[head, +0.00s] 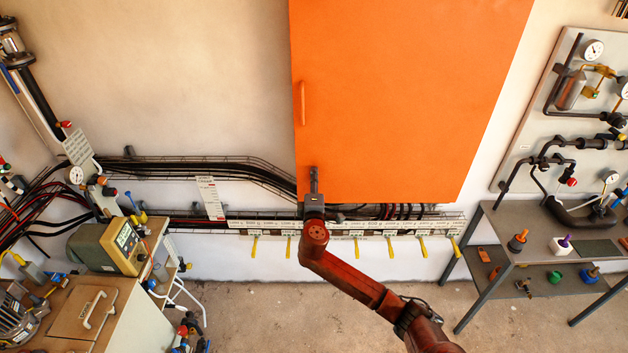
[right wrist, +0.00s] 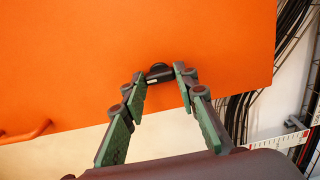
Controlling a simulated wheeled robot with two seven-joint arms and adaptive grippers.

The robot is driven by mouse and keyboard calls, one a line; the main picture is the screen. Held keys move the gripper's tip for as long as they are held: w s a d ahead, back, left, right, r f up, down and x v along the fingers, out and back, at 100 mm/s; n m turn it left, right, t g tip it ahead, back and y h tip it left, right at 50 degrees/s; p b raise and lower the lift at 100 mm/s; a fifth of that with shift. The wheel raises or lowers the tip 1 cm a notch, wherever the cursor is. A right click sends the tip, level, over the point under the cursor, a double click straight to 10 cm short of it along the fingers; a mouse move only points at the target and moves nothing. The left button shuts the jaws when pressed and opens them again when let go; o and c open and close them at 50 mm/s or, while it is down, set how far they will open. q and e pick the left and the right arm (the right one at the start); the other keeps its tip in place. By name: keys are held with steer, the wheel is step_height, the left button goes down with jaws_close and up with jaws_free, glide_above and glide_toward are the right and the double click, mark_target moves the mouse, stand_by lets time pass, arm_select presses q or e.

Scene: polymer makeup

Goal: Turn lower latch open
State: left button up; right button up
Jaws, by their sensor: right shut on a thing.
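The orange cabinet door (head: 410,95) fills the upper middle of the head view and the top of the right wrist view (right wrist: 70,60). The lower latch (right wrist: 158,71) is a small black piece near the door's edge in the right wrist view. My right gripper (head: 314,176) is at the lower left corner of the door. In the right wrist view its green-padded fingers (right wrist: 160,78) are shut on the latch, one fingertip on each side. In the head view the gripper hides the latch. My left gripper is not in view.
An orange bar handle (head: 302,103) stands out from the door's left edge, above my gripper. Black cables (head: 240,170) and a row of yellow-handled valves (head: 356,246) run along the wall below. A shelf (head: 520,228) stands at right, and a workbench (head: 120,318) at left.

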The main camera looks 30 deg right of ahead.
steer(key=shift+f, duration=0.1)
steer(key=shift+c, duration=0.2)
steer(key=m+b, duration=1)
steer(key=m, duration=0.8)
steer(key=shift+b, duration=0.4)
stand_by(0.3)
steer(key=o, duration=1.2)
steer(key=shift+c, duration=0.2)
